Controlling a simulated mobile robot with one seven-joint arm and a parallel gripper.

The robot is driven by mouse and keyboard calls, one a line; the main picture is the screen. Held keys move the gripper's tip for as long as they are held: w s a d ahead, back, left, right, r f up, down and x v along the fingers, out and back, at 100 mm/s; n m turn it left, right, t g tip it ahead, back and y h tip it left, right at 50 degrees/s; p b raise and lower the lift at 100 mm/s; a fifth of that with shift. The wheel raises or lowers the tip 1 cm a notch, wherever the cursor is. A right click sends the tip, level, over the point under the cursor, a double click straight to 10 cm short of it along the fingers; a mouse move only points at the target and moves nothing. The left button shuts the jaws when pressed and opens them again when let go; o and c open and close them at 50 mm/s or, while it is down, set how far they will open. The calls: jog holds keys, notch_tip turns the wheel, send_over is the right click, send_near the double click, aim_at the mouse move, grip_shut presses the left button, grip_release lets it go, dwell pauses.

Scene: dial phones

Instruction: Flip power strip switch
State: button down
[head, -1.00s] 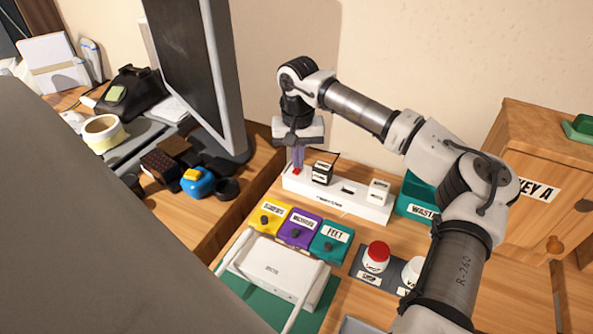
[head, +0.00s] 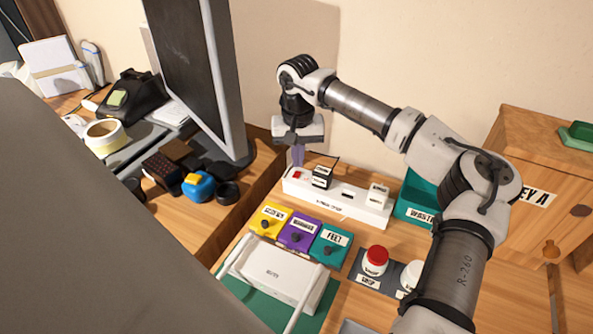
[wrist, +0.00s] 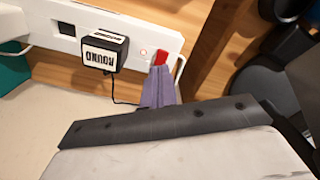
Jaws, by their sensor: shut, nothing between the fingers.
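The white power strip (head: 333,204) lies on the desk near the wall. Its red switch (head: 297,175) is at the left end in the head view. In the wrist view, the red switch (wrist: 162,58) is at the right end of the strip (wrist: 150,42), beside a small red ring mark. My gripper (head: 298,161) is shut and empty, its purple fingers pointing down at the wall side of the switch. In the wrist view, the fingertips (wrist: 158,72) overlap the switch's near edge. I cannot tell whether they touch it.
A black plug block (head: 321,175) labelled ROUND and a white plug (head: 378,193) sit in the strip. Yellow, purple and teal boxes (head: 330,244) stand in front. A monitor (head: 198,70) rises at left, and a teal waste bin (head: 414,200) is at right.

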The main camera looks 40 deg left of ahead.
aim_at(298, 172)
jog(key=shift+r+p, duration=1.35)
jog(key=shift+r, duration=1)
jog(key=shift+f, duration=0.1)
